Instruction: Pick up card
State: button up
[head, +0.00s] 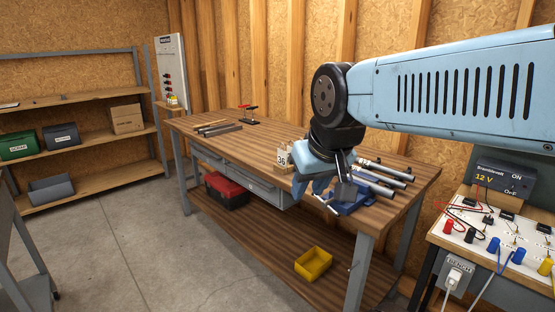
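A small cream card (282,156) marked with what looks like "36" stands upright near the front edge of the wooden workbench (392,207). It is just left of my gripper (334,194), and my wrist partly covers its right side. My gripper points down over the bench's front edge. Its fingers overlap a blue object (352,203) on the bench, and I cannot make out the gap between them. No card shows between the fingers.
Several grey pipes (385,172) lie right of my gripper. Bars (217,129) and a small vise-like tool (248,115) are farther back. A yellow bin (313,263) and red toolbox (226,190) sit on the lower shelf. An electrical panel (500,235) stands at right.

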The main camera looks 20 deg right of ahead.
aim_at(282, 155)
jog(key=i, duration=0.85)
jog(key=u, duration=0.05)
